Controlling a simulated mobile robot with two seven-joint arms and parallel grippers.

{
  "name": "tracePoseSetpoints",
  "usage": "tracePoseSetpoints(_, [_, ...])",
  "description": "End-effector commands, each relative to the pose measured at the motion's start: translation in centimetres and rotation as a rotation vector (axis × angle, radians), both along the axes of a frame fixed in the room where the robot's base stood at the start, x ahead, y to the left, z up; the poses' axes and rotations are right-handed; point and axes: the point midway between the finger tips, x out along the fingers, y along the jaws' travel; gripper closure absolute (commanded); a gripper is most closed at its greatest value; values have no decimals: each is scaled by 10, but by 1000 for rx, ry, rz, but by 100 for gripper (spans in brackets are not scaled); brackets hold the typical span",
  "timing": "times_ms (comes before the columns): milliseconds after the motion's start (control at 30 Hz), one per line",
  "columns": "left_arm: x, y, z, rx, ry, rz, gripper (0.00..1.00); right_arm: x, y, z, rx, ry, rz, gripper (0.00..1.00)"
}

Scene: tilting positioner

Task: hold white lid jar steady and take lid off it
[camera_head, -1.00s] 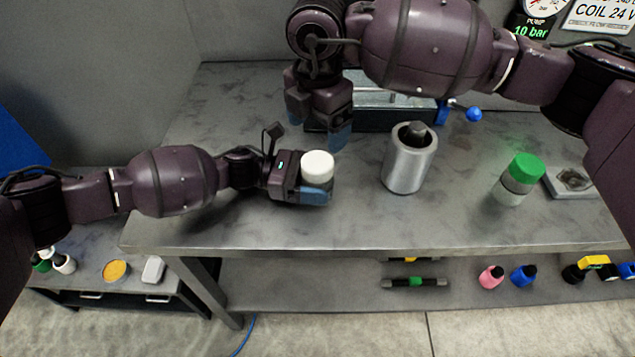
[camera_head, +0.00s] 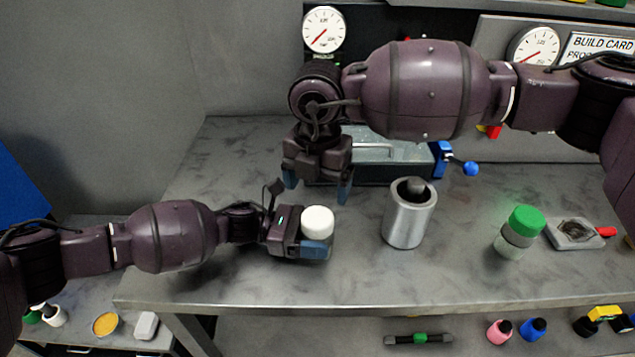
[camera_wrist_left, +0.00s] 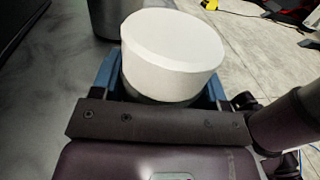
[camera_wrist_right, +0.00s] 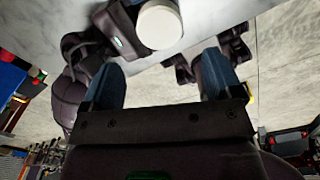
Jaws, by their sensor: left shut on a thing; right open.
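The jar with the white lid (camera_head: 317,222) stands near the front left of the bench. Its white lid fills the middle of the left wrist view (camera_wrist_left: 172,45) and shows at the top of the right wrist view (camera_wrist_right: 160,24). My left gripper (camera_head: 316,248) is shut around the jar's body below the lid; the fingers hide most of the body. The lid sits on the jar. My right gripper (camera_head: 317,188) is open and empty, pointing down above and behind the jar, apart from the lid.
A metal cylinder (camera_head: 408,222) with a dark piece inside stands right of the jar. A green-lidded jar (camera_head: 525,222) and a small plate (camera_head: 570,233) are farther right. A vise-like fixture with a blue handle (camera_head: 470,168) is at the back. The bench's front edge (camera_head: 400,298) is close.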

Motion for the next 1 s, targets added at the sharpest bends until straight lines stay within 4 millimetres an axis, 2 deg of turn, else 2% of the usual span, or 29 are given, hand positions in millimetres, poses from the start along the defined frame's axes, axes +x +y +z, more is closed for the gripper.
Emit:
tracePoseSetpoints(533, [0,0,0,0,0,0,99,0,0,-67,-1,3,2,15])
tracePoseSetpoints(700, [0,0,0,0,0,0,99,0,0,-76,0,2,2,15])
tracePoseSetpoints(1000, [0,0,0,0,0,0,99,0,0,-78,0,1,2,15])
